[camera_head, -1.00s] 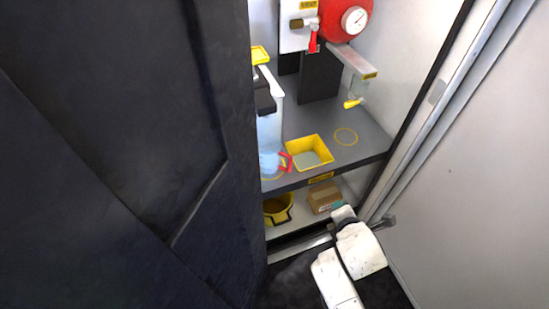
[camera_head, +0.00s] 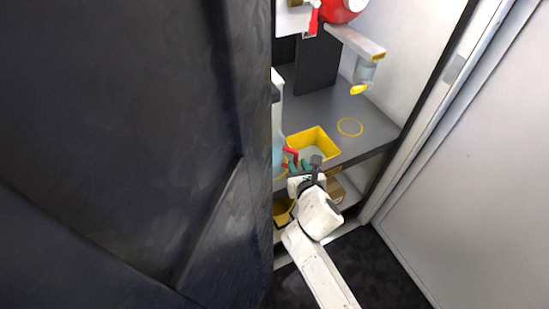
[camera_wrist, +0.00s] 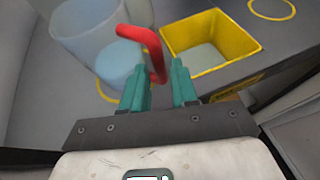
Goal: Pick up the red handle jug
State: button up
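The jug (camera_head: 278,157) is pale blue and see-through with a red handle (camera_head: 290,151). It stands on the grey counter, and the dark panel on the left hides most of it in the head view. In the wrist view the jug (camera_wrist: 88,28) is at upper left, with its red handle (camera_wrist: 150,42) reaching toward my gripper. My gripper (camera_wrist: 161,82) has two teal fingers spread apart. The handle's lower end lies in line with the gap between them; I cannot tell whether they touch it. In the head view my gripper (camera_head: 303,167) is at the counter's front edge.
A yellow square tray (camera_head: 327,143) sits just right of the handle. A yellow ring (camera_head: 350,127) is marked on the counter. A clear cylinder with a yellow lever (camera_head: 359,89) hangs above. The dark panel (camera_head: 150,130) fills the left, and a pale wall (camera_head: 480,180) stands at right.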

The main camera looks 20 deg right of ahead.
aim_at(296, 163)
jog(key=shift+b+x, duration=1.25)
jog(key=shift+x, duration=1.5)
jog(key=shift+a, duration=0.1)
grip_shut()
